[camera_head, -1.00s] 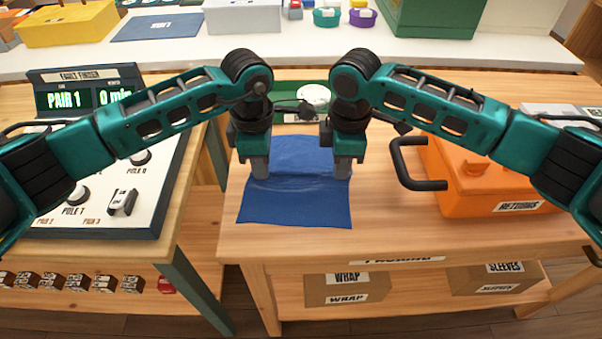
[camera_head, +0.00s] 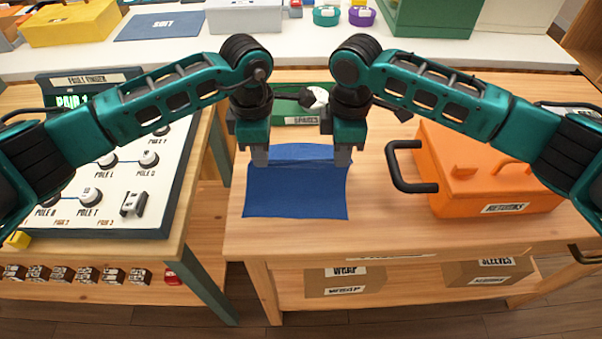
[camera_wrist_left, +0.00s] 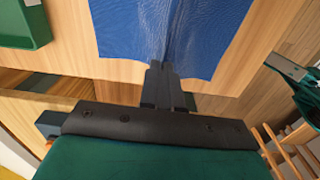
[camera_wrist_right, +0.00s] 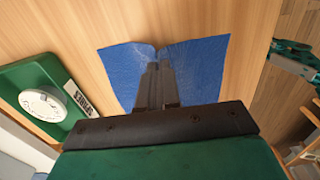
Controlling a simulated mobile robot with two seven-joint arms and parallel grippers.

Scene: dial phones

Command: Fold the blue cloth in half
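The blue cloth (camera_head: 296,192) lies on the wooden table, its front part flat and its far strip between my grippers creased. My left gripper (camera_head: 260,158) is at the cloth's far left part, and my right gripper (camera_head: 342,156) is at its far right part. In the left wrist view the fingers (camera_wrist_left: 160,75) are together with the cloth (camera_wrist_left: 205,35) creased at their tips. In the right wrist view the fingers (camera_wrist_right: 156,75) are together and the cloth (camera_wrist_right: 200,65) is pinched into a notch there. Whether the far strip touches the table is unclear.
A green tray labelled SPARES (camera_head: 290,112) stands just behind the cloth. An orange box (camera_head: 480,175) with a black handle (camera_head: 398,170) stands to the right. A control panel (camera_head: 150,180) is on the separate left table. Bare table lies around the cloth's front.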

